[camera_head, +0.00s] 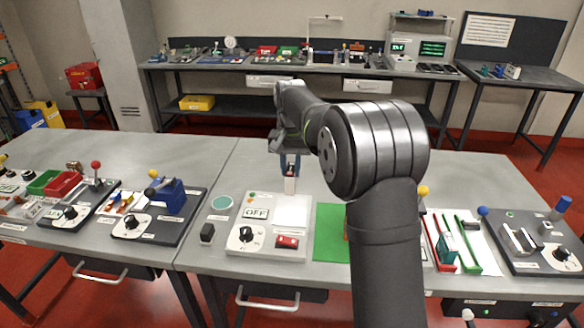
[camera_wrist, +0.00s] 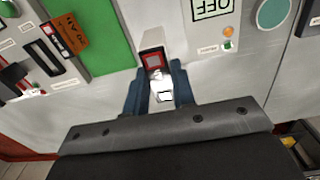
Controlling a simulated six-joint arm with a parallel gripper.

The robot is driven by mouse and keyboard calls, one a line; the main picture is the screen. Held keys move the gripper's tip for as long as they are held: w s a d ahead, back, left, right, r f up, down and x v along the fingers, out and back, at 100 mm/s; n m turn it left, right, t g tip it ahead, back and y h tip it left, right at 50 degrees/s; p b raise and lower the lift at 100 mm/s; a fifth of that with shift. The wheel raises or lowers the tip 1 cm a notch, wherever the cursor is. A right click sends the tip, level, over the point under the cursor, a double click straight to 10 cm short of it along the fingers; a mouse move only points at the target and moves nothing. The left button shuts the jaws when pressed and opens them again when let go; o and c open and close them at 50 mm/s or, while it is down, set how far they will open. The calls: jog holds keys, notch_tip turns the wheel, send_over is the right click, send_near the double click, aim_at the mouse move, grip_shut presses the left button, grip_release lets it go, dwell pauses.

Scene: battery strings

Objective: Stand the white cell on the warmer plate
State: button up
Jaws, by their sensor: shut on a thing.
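The white cell (camera_head: 290,185) is held in my gripper (camera_head: 290,163) above the bench, behind the control panel. In the wrist view the white cell (camera_wrist: 152,39), with a red-framed end, sits between the two blue fingers of my gripper (camera_wrist: 160,76). The fingers are shut on it. The warmer plate (camera_head: 291,211) looks like the pale square on the panel, right of the OFF display (camera_head: 256,213). Nothing stands on this plate. The cell is apart from it, on its far side. My arm does not cover the plate in the head view.
A knob (camera_head: 246,235) and a red switch (camera_head: 287,242) sit at the panel's front. A green mat (camera_head: 329,232) lies to the right, partly behind my arm. A teal disc (camera_head: 222,202) lies left. Bare bench (camera_head: 238,170) is free behind the panel.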

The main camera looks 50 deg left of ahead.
jog(key=shift+f, duration=4.2)
jog(key=shift+f, duration=0.2)
jog(key=o, duration=1.1)
jog(key=shift+c, duration=0.2)
jog(key=shift+r, duration=0.1)
notch_tip(320, 180, up, 17)
jog(key=shift+r, duration=0.15)
